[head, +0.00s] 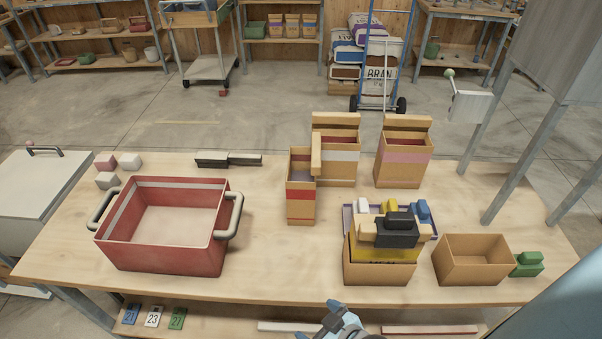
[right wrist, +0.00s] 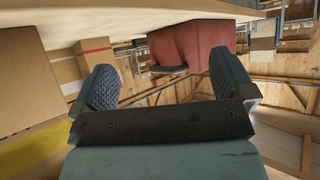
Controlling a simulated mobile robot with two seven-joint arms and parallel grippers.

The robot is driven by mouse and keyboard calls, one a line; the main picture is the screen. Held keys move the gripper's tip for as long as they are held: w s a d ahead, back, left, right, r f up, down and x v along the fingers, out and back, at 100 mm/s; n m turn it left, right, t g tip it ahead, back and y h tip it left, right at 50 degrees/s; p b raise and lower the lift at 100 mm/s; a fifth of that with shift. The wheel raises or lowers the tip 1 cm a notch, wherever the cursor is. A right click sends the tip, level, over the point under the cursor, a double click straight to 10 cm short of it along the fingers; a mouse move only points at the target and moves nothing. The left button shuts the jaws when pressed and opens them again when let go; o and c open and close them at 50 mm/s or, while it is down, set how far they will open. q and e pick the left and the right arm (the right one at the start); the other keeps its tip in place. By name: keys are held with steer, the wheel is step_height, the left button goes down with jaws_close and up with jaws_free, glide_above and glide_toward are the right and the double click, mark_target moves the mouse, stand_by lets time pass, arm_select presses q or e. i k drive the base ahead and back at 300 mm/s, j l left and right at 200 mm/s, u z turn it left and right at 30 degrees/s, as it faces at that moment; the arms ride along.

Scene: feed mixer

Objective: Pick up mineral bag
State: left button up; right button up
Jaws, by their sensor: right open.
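Several open-topped brown paper bags stand on the workbench in the head view: one with a red stripe (head: 301,195), one with a white stripe (head: 342,157), one with a pink stripe (head: 405,158) and one with a yellow band (head: 382,249) at the front. No readable label tells which is the mineral bag. My right gripper (head: 340,320) is at the bottom centre, at the bench's front edge, apart from the bags. In the right wrist view it (right wrist: 166,80) is open and empty, with the red-striped bag (right wrist: 97,55) beyond. My left gripper is not in view.
A red tub (head: 164,257) with grey handles stands on the left of the bench. A plain open box (head: 473,262) and green blocks (head: 527,264) are at the right. Dark items (head: 396,232) sit above the yellow-banded bag. The bench's front middle is clear.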

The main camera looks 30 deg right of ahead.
mark_target(304, 167)
steer(key=i+j+z, duration=0.2)
steer(key=j, duration=0.15)
steer(key=i+j+z, duration=0.2)
steer(key=j, duration=0.2)
steer(key=i+j+z, duration=0.2)
steer(key=j, duration=0.2)
